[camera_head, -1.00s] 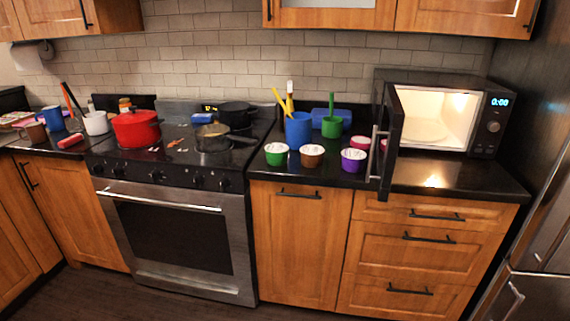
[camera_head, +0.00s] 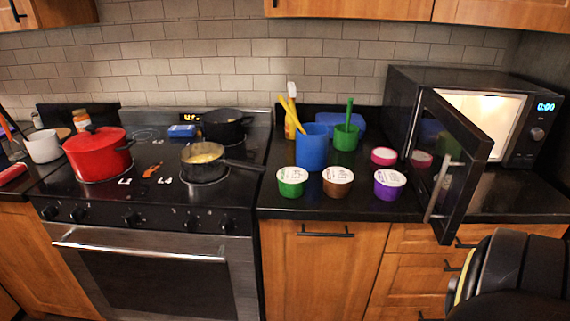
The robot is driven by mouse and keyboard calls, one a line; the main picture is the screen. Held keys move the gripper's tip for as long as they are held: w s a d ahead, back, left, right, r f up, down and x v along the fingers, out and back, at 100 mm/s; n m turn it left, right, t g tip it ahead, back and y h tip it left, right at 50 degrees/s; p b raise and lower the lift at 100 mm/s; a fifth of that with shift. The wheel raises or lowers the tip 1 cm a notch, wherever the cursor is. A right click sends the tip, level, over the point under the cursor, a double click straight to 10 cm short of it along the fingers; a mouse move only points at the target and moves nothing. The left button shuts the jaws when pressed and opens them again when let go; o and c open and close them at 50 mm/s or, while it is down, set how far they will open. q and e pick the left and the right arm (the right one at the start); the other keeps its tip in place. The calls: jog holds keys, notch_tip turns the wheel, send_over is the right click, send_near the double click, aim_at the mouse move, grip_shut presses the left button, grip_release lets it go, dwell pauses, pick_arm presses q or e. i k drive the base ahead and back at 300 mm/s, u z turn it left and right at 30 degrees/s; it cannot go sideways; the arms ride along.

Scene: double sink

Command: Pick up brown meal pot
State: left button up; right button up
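The brown meal pot (camera_head: 338,182) is a small cup with a white printed lid. It stands upright on the dark counter (camera_head: 270,203) near the front edge, right of the stove. A green meal pot (camera_head: 292,182) stands to its left and a purple meal pot (camera_head: 389,184) to its right, each a little apart from it. A dark, rounded part of my own arm shows at the lower right, well away from the pots. Neither gripper's fingers are in view.
The open microwave door (camera_head: 452,165) juts out over the counter right of the pots. A blue cup (camera_head: 312,147) with yellow utensils and a green cup (camera_head: 345,138) stand behind them. The stove holds a red pot (camera_head: 98,155) and a saucepan (camera_head: 203,165).

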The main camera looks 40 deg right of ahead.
aim_at(337, 180)
jog(key=z, duration=0.3)
jog(key=i, duration=0.95)
jog(key=z, duration=0.7)
